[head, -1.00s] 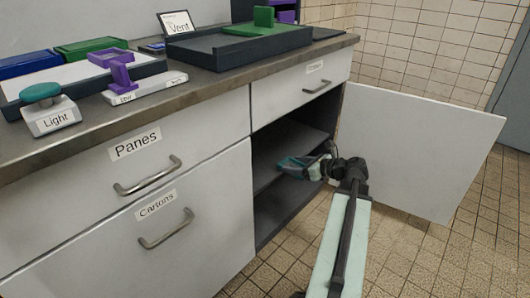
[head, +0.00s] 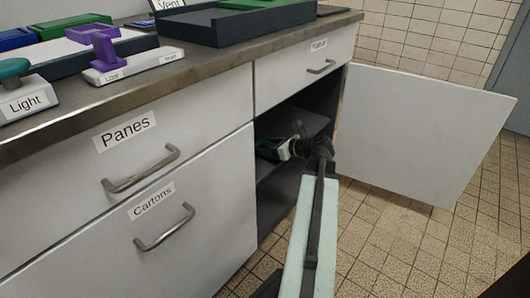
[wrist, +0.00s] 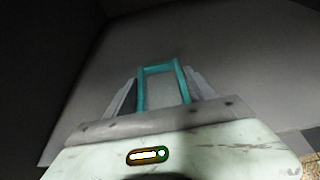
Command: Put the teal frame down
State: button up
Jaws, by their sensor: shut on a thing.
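The teal frame (wrist: 160,68) is a thin rectangular outline between the two fingers of my gripper (wrist: 162,78) in the wrist view. My gripper is shut on it, and the frame points away from the wrist. In the head view my gripper (head: 268,148) is inside the open cabinet, by the shelf (head: 304,122). The frame is dark and mostly hidden there. I cannot tell whether it touches the shelf. In the wrist view a plain grey surface (wrist: 230,50) lies beyond the frame.
The cabinet door (head: 425,130) stands wide open to the right of my arm. Closed drawers labelled Panes (head: 125,132) and Cartons (head: 152,202) are on the left. The counter above holds a dark tray (head: 230,25) and a purple lever (head: 105,50). Tiled floor (head: 380,225) is clear.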

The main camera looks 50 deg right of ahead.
jog(key=shift+r, duration=0.1)
jog(key=o, duration=1.4)
jog(key=p+v, duration=0.5)
jog(key=v, duration=0.7)
